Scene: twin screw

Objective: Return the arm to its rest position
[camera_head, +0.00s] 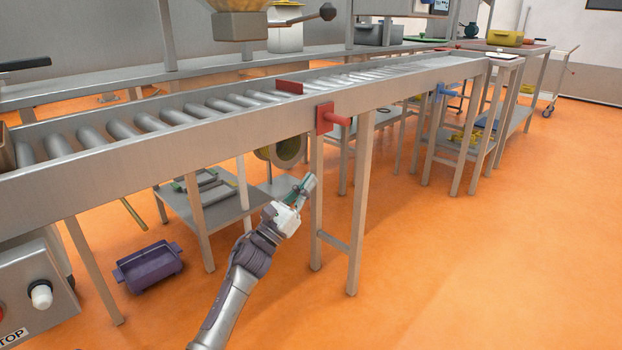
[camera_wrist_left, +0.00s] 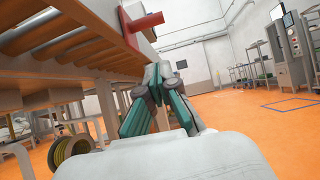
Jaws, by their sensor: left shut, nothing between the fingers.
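My left gripper (camera_head: 300,190) shows in the head view in front of the conveyor's legs, below the roller bed and beside the front leg. Its arm comes up from the bottom edge. In the left wrist view the gripper's green-sided fingers (camera_wrist_left: 157,75) are together with nothing between them. A red handle (camera_head: 338,119) sticks out of the conveyor's side above and right of the gripper. It also shows in the left wrist view (camera_wrist_left: 147,22), just beyond the fingertips. My right gripper is in neither view.
The roller conveyor (camera_head: 130,163) crosses the head view. A purple bin (camera_head: 149,268) stands on the floor at left. A control box (camera_head: 32,290) with a white knob is at lower left. Open orange floor (camera_head: 460,270) lies to the right.

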